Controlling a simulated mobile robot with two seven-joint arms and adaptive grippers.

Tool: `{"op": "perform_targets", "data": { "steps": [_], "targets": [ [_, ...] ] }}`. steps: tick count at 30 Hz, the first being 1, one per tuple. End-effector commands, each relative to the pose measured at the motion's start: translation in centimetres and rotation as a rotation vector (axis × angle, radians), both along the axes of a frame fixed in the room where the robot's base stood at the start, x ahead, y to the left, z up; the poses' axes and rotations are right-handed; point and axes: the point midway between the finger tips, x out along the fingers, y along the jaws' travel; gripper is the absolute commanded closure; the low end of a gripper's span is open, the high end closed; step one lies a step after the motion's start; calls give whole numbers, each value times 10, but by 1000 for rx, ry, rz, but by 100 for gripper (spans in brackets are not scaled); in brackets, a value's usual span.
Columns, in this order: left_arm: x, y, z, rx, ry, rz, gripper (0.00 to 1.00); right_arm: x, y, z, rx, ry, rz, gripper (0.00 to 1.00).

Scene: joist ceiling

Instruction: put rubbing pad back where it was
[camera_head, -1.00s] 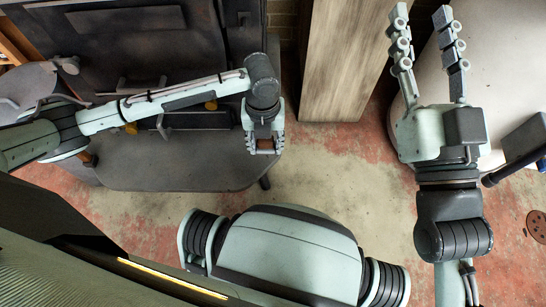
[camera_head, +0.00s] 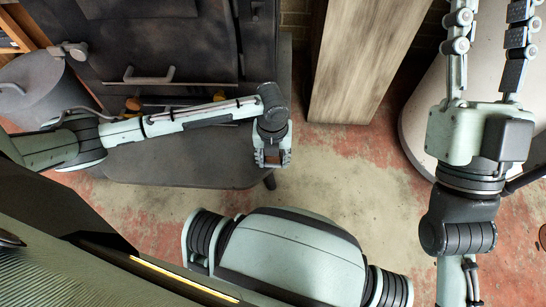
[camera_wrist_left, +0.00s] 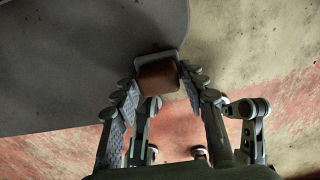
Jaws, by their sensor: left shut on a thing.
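The rubbing pad (camera_wrist_left: 158,78) is a small block with a brown face and a grey rim. In the left wrist view it sits between the fingertips of my left gripper (camera_wrist_left: 155,85), which is shut on it. In the head view my left gripper (camera_head: 272,160) points down beside the right front corner of a dark grey surface (camera_head: 190,170), and little of the pad shows between its fingers. My right gripper (camera_head: 490,35) has its fingers spread apart and pointing to the top of the picture, with nothing between them.
A dark panel with handles (camera_head: 150,75) stands behind the grey surface. A grey round container (camera_head: 40,90) is at the left. A wooden post (camera_head: 360,60) stands at the back middle. A large pale rounded object (camera_head: 418,120) lies behind my right arm. Red and beige floor (camera_head: 345,170) is clear between.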

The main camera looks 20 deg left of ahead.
Motion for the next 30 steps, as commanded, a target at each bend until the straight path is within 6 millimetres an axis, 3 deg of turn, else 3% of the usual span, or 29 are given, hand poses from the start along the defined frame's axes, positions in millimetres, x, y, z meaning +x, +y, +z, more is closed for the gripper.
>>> {"op": "perform_targets", "data": {
  "steps": [1, 5, 16, 20, 30],
  "targets": [
    [0, 0, 0, 0, 0, 0, 54, 0, 0, 0, 0, 0, 0, 60],
    [0, 0, 0, 0, 0, 0, 38, 0, 0, 0, 0, 1, 0, 60],
    [0, 0, 5, -1, -1, 0, 37, 0, 0, 1, -1, 1, -1, 60],
    [1, 0, 24, -2, -4, -1, 37, 6, 5, -5, -22, 72, 7, 60],
    [1, 1, 97, 0, -2, -1, 37, 22, 19, -42, -113, 344, 30, 60]
  ]
}}
